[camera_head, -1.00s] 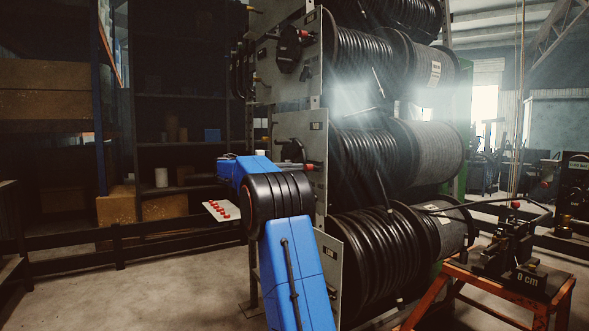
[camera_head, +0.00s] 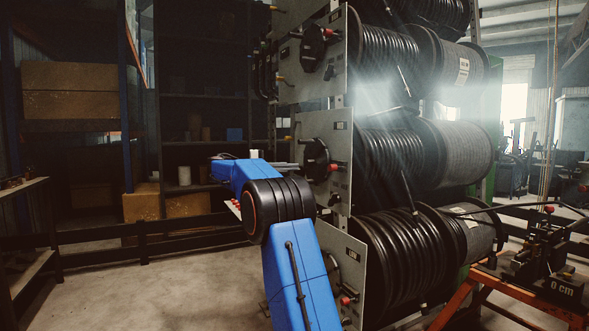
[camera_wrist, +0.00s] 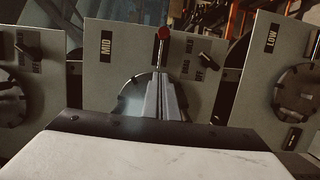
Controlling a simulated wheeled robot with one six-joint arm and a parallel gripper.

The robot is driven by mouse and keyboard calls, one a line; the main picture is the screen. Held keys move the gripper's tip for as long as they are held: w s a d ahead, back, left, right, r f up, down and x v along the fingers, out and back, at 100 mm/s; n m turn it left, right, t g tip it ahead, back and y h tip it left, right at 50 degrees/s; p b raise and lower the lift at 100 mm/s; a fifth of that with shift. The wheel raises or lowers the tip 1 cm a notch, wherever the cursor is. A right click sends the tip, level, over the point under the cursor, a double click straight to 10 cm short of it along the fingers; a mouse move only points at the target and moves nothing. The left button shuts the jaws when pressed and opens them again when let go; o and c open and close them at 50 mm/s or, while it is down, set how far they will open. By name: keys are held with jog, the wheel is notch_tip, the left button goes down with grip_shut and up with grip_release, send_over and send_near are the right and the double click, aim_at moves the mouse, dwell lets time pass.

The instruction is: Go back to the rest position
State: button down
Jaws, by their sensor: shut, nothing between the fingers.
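My gripper (camera_wrist: 162,78) shows in the wrist view as two grey fingers lying together, shut and empty. They point at a grey panel labelled MID (camera_wrist: 104,60), in front of its round dark disc (camera_wrist: 132,104). A red knob (camera_wrist: 164,33) appears just beyond the fingertips; I cannot tell whether they touch it. In the head view my blue arm is bent at its black joint, and the gripper (camera_head: 284,165) reaches right towards the middle panel (camera_head: 341,150) of the hose rack. The gap to that panel is hard to judge.
Reels of black hose (camera_head: 385,165) are stacked on the rack at the right. A hose crimper (camera_head: 540,245) stands on an orange-framed bench (camera_head: 461,306) at the far right. Shelves with boxes (camera_head: 70,90) and a black rail (camera_head: 195,228) stand at the left. Floor (camera_head: 165,285) is clear there.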

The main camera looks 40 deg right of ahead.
dwell(0.5)
jog(key=s+a+f+n+t+y, duration=0.2)
jog(key=s+a+f+t+y, duration=0.4)
jog(key=s+a+f, duration=1.1)
jog(key=s+a+f+n+t+y, duration=0.3)
jog(key=s+a+f+t+y, duration=0.4)
jog(key=s+a+f, duration=1)
jog(key=s+a+y, duration=0.3)
jog(key=s+a, duration=0.1)
jog(key=s, duration=0.5)
jog(key=shift+a+f, duration=0.25)
jog(key=shift+f, duration=0.15)
